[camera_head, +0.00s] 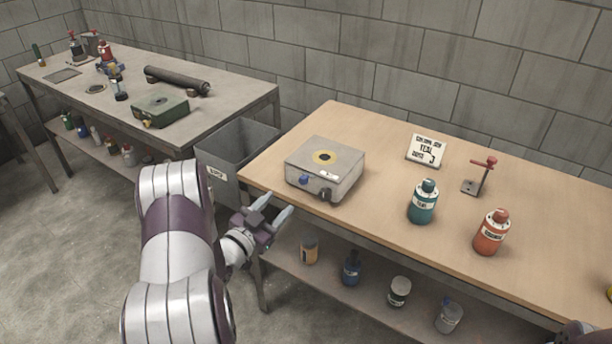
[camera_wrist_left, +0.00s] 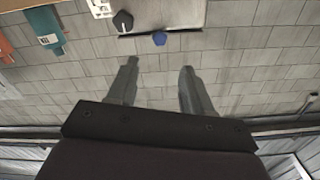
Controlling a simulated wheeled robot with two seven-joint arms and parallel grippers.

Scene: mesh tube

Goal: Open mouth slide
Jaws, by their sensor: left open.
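A pale grey metal box (camera_head: 325,168) sits near the left end of the wooden table. The front face carries a blue knob (camera_head: 305,180) and a dark knob (camera_head: 324,195). In the left wrist view, the blue knob (camera_wrist_left: 159,38) and dark knob (camera_wrist_left: 122,21) show beyond the fingers. My left gripper (camera_head: 275,206) is open and empty, in front of the table's edge and apart from the box. My right gripper is out of view.
The wooden table (camera_head: 385,206) also holds a sign (camera_head: 426,150), a teal bottle (camera_head: 423,202), an orange bottle (camera_head: 491,233) and a red-handled stand (camera_head: 481,177). A grey bin (camera_head: 239,143) stands left of it. A lower shelf (camera_head: 325,268) holds several containers.

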